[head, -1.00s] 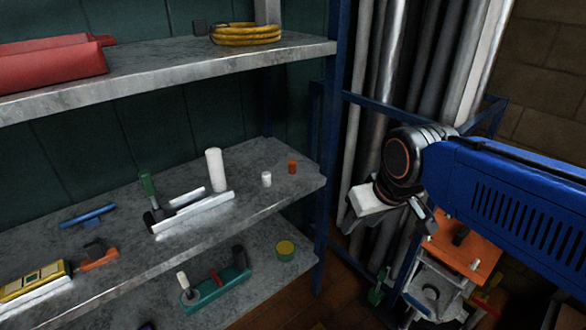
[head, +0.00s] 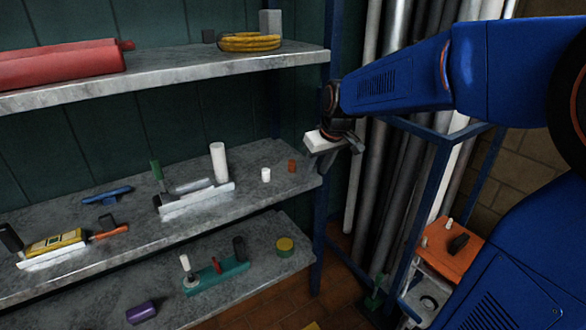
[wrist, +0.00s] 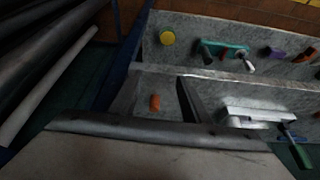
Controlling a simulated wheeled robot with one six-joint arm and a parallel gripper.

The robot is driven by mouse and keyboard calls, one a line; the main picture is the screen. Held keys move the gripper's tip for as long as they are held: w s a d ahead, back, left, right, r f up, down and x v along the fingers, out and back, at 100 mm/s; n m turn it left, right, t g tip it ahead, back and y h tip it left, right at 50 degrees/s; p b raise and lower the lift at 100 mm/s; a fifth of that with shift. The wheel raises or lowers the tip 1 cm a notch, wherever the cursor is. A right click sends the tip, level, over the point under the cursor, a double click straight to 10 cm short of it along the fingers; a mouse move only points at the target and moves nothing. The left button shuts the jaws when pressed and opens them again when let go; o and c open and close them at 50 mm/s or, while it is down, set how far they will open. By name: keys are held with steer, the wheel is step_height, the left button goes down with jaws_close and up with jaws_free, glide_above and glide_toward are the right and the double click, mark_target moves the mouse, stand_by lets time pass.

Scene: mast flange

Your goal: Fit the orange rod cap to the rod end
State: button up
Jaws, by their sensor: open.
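The small orange cap (head: 292,166) stands upright near the right end of the middle shelf. In the wrist view the orange cap (wrist: 155,102) shows in the gap between my two fingers, on the shelf beyond them. My gripper (head: 334,154) is open and empty, beside the shelf's right front corner, to the right of the cap and apart from it. I cannot tell which part is the rod end; long grey rods (head: 385,130) stand upright in a rack right of the shelves.
A small white cap (head: 266,174) and a tall white cylinder (head: 218,162) stand left of the orange cap. A blue shelf post rises by the shelf end. The upper shelf (head: 180,78) overhangs. A teal tool (head: 215,278) lies below. An orange-topped stand (head: 462,256) with small pegs is at right.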

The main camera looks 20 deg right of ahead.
glide_toward(292, 160)
steer(key=x, duration=0.5)
steer(key=shift+a+f, duration=0.1)
steer(key=shift+f, duration=0.05)
steer(key=shift+x, duration=2.5)
jaws_close()
